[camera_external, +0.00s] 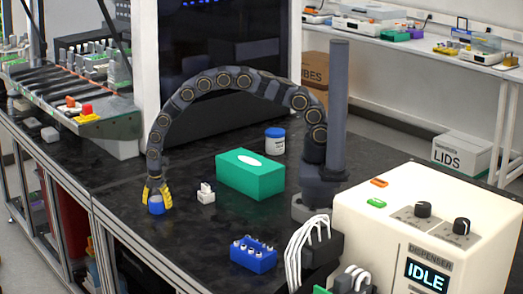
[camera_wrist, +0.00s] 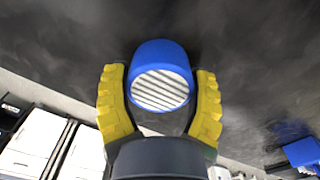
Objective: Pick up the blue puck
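The blue puck (camera_external: 156,204) is at the left end of the dark worktop, near its front left edge. My gripper (camera_external: 157,190), with yellow fingers, points down right over it. In the wrist view the puck (camera_wrist: 162,52) lies between the tips of my gripper (camera_wrist: 161,72), with its white striped face towards the camera. The fingers stand on either side of it, with what look like narrow gaps, so my gripper looks open. Contact with the puck cannot be made out.
A small white block (camera_external: 206,194) stands just right of the puck. A green box (camera_external: 250,178) and a blue-lidded jar (camera_external: 275,141) are farther back. A blue rack (camera_external: 253,256) is towards the front.

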